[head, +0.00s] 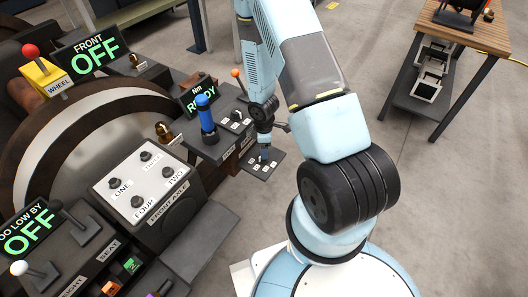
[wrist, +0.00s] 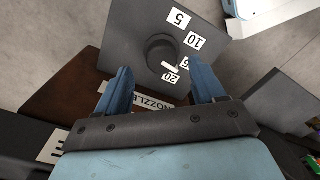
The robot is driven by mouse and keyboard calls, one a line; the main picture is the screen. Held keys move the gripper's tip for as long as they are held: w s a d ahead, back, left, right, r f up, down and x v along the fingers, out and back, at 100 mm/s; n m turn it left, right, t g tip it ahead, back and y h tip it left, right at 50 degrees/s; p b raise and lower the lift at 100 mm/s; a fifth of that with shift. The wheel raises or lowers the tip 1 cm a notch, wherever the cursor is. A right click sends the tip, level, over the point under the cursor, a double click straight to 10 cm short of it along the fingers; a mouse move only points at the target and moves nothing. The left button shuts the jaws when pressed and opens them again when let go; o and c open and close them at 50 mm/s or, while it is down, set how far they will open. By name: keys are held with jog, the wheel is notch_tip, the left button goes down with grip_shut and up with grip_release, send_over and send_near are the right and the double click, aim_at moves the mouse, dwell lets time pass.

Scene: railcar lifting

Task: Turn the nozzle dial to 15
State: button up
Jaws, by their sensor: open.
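The nozzle dial (wrist: 162,52) is a dark round knob on a grey plate (wrist: 128,30) in the wrist view. White labels 5, 10, 15 and 20 run down its right side; the 15 label (wrist: 184,62) is partly hidden by my right finger. A small pale mark shows at the knob's lower right edge, near the 20 label (wrist: 169,76). My gripper (wrist: 160,70) is open, its blue fingers on either side of the knob's near side, with no clear contact. In the head view, my gripper (head: 264,150) is over the small dial plate (head: 262,170), hiding the knob.
A blue-handled lever (head: 206,115) and an orange-tipped lever (head: 238,80) stand close by, left of my gripper. A front axle panel (head: 146,185) with several knobs lies further left. A wooden-topped table (head: 490,55) stands at the far right, with open floor between.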

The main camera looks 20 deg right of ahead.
notch_tip(320, 180, up, 9)
dwell(0.5)
jog(key=shift+f, duration=0.1)
dwell(0.3)
notch_tip(320, 180, up, 14)
jog(key=w+d+m+t+h, duration=0.1)
jog(key=w+d+m+t, duration=0.1)
jog(key=m, duration=0.1)
jog(key=s+r+m+t, duration=0.1)
jog(key=s+r+m, duration=0.3)
jog(key=r, duration=0.8)
jog(key=s+r+m+t, duration=0.1)
jog(key=s+r+m, duration=0.3)
jog(key=r, duration=0.8)
jog(key=shift+s+a+r, duration=0.15)
jog(key=shift+s+r, duration=0.15)
jog(key=shift+s, duration=0.9)
jog(key=s+r+m, duration=0.1)
jog(key=s+r, duration=0.1)
jog(key=s, duration=0.1)
jog(key=s+a+r+m+t, duration=0.1)
jog(key=s+r, duration=0.2)
jog(key=s, duration=0.1)
jog(key=s+a+r+m+y, duration=0.1)
jog(key=s+r, duration=0.1)
jog(key=s, duration=0.1)
jog(key=shift+s+a+r+m+t, duration=0.1)
jog(key=shift+s+r+m+t, duration=0.1)
jog(key=shift+s+m+t, duration=0.15)
jog(key=shift+c, duration=0.2)
